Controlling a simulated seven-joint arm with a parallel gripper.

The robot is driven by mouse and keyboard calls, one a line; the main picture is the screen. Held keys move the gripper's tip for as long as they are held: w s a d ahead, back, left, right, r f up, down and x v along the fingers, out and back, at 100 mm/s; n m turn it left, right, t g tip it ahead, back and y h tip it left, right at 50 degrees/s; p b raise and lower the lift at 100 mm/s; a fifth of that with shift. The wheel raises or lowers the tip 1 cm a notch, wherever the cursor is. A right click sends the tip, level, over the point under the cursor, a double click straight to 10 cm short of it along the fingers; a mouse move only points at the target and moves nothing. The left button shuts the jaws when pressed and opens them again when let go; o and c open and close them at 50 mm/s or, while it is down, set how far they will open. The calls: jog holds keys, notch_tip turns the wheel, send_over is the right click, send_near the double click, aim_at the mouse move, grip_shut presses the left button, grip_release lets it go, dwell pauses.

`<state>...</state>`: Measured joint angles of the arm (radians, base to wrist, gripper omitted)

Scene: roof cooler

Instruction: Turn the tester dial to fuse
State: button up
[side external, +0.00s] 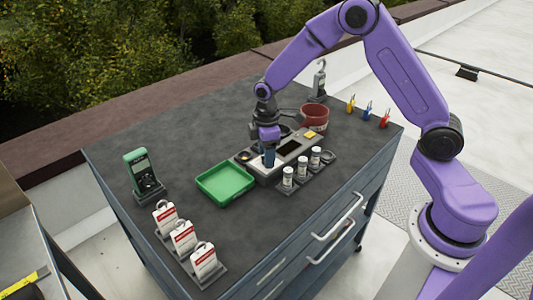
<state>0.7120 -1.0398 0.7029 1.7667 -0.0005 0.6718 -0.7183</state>
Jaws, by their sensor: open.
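The tester (140,163) is a green and black handheld device with a small screen. It leans upright in a dark stand at the left of the cabinet top. Its dark dial (148,184) is on the lower front, too small to read the setting or its labels. My gripper (269,161) points down over the grey organiser tray near the middle of the top, well to the right of the tester. It is open; the small view does not show clearly what is between its fingers.
A green tray (225,197) lies between the tester and my gripper. Several white jars (288,178) stand in front of the grey organiser (262,172). White-red tags (183,237) stand at front left. A red-brown bowl (314,116) and coloured small items (367,108) are at the back right.

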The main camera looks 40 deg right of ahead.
jog(key=shift+f, duration=0.15)
jog(key=shift+c, duration=0.4)
grip_shut()
jog(key=c, duration=1)
grip_release()
jog(key=c, duration=1)
grip_release()
jog(key=shift+m, duration=0.4)
jog(key=c, duration=1)
grip_release()
jog(key=m, duration=0.3)
jog(key=shift+m, duration=0.3)
jog(key=c, duration=1)
grip_release()
jog(key=shift+m, duration=1.7)
jog(key=c, duration=1)
grip_release()
jog(key=c, duration=1)
grip_release()
